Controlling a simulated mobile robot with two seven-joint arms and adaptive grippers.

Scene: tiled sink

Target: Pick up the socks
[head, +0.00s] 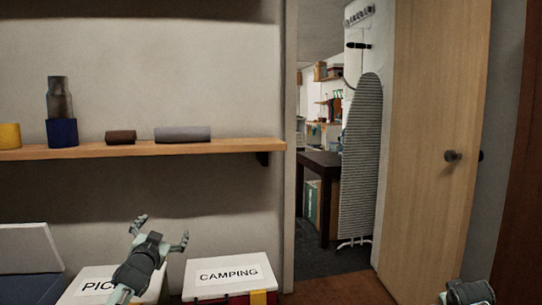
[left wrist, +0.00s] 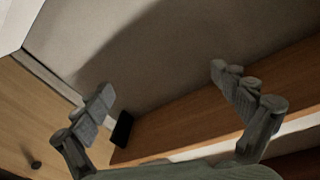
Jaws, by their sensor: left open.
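A small brown roll (head: 121,136) and a longer grey roll (head: 182,134) lie on the wooden wall shelf (head: 220,147) in the head view; they may be the socks, but I cannot tell for sure. My left gripper (head: 162,230) is open and empty, below the shelf and in front of the white boxes. In the left wrist view, its fingers (left wrist: 162,88) stand apart with the wall and shelf beyond, and no sock is seen there. Only a part of my right gripper (head: 468,292) shows at the bottom right edge; its fingers are not clear.
A blue-based dark bottle (head: 60,105) and a yellow item (head: 10,136) also stand on the shelf. Below are a box labelled CAMPING (head: 228,275) and another labelled box (head: 90,285). A wooden door (head: 435,150) stands open at right, with an ironing board (head: 361,150) beyond.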

